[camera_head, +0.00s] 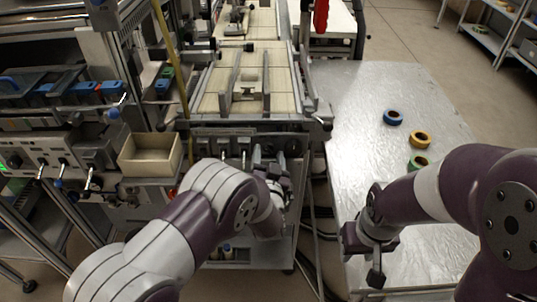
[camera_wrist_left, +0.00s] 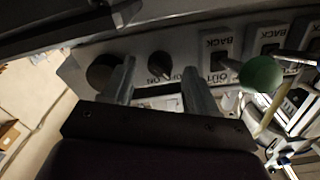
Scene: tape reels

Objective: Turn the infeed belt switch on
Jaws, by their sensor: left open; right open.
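A small black rotary switch (camera_wrist_left: 160,65) with ON and OFF lettering sits on the grey control panel (camera_wrist_left: 137,55) in the left wrist view. My left gripper (camera_wrist_left: 157,82) is open, with one finger on each side of the switch in that view; I cannot tell whether they touch it. In the head view my left gripper (camera_head: 268,170) is at the front panel of the belt machine, and its arm and fingers hide part of that panel. My right gripper (camera_head: 370,252) is open and empty over the silver table, away from the switch.
A larger black knob (camera_wrist_left: 103,73) is left of the switch in the left wrist view. A green ball-ended lever (camera_wrist_left: 262,74) stands to the right, near BACK/OUT switches. A cardboard box (camera_head: 150,153) is left of my arm. Blue (camera_head: 393,118), orange (camera_head: 419,139) and green (camera_head: 418,163) tape reels lie on the silver table (camera_head: 350,95).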

